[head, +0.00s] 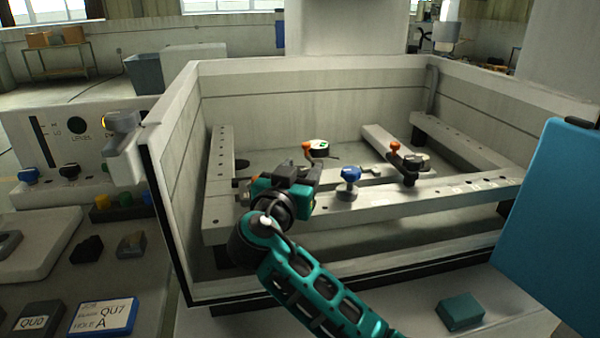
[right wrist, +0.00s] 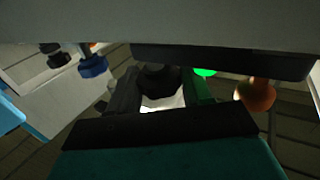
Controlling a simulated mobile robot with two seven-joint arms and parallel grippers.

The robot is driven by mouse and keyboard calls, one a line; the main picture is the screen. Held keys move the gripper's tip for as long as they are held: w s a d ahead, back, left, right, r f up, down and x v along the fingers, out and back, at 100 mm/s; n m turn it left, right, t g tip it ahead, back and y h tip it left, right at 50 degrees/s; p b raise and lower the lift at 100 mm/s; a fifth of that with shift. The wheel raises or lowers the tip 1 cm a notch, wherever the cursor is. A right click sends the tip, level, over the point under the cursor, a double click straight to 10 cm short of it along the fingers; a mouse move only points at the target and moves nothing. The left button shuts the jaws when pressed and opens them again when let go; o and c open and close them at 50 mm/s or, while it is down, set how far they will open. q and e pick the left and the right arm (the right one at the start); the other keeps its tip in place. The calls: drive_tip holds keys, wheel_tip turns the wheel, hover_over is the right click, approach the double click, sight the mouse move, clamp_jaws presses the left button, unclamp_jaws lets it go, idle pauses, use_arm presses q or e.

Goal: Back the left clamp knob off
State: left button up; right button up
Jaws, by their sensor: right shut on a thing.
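My right gripper (head: 285,180) reaches over the front wall of the grey tank, at the left part of the front rail. In the right wrist view its fingers (right wrist: 162,95) are shut on a black knob (right wrist: 158,80), which I take to be the left clamp knob. In the head view the gripper hides that knob, so its turn and height cannot be told. A blue knob (head: 350,174) stands on the front rail to the right of the gripper; it also shows in the right wrist view (right wrist: 93,66). My left gripper is not in view.
Orange ball-ended levers (head: 307,146) (head: 394,146) stand behind the front rail. In the wrist view an orange ball (right wrist: 256,96) is close right of the fingers. The tank's front wall (head: 345,272) lies under my right arm. A blue panel (head: 550,205) stands at right.

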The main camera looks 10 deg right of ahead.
drive_tip(key=shift+d+n+t+y, duration=0.1)
drive_tip(key=shift+n+t+y, duration=0.4)
drive_tip(key=shift+n+y, duration=0.3)
drive_tip(key=n+t+y, duration=0.1)
drive_tip(key=y, duration=0.2)
drive_tip(key=shift+r+n, duration=0.1)
drive_tip(key=shift+n, duration=0.2)
drive_tip(key=n+y+p, duration=0.2)
drive_tip(key=y, duration=0.1)
drive_tip(key=n+y+p, duration=0.2)
drive_tip(key=y, duration=0.2)
drive_tip(key=shift+d+r+n, duration=0.1)
drive_tip(key=shift+r+n, duration=0.1)
drive_tip(key=shift+n, duration=0.1)
drive_tip(key=n+y+p, duration=0.1)
drive_tip(key=n+y, duration=0.1)
drive_tip(key=y, duration=0.1)
drive_tip(key=shift+f+n+y+p, duration=0.1)
drive_tip(key=shift+n+y+p, duration=0.2)
drive_tip(key=shift+y+p, duration=0.1)
drive_tip(key=n+g+y, duration=0.1)
drive_tip(key=y, duration=0.1)
drive_tip(key=shift+n+g+y, duration=0.6)
drive_tip(key=shift+n+y, duration=0.1)
drive_tip(key=shift+f+y, duration=0.1)
drive_tip(key=shift+y, duration=0.3)
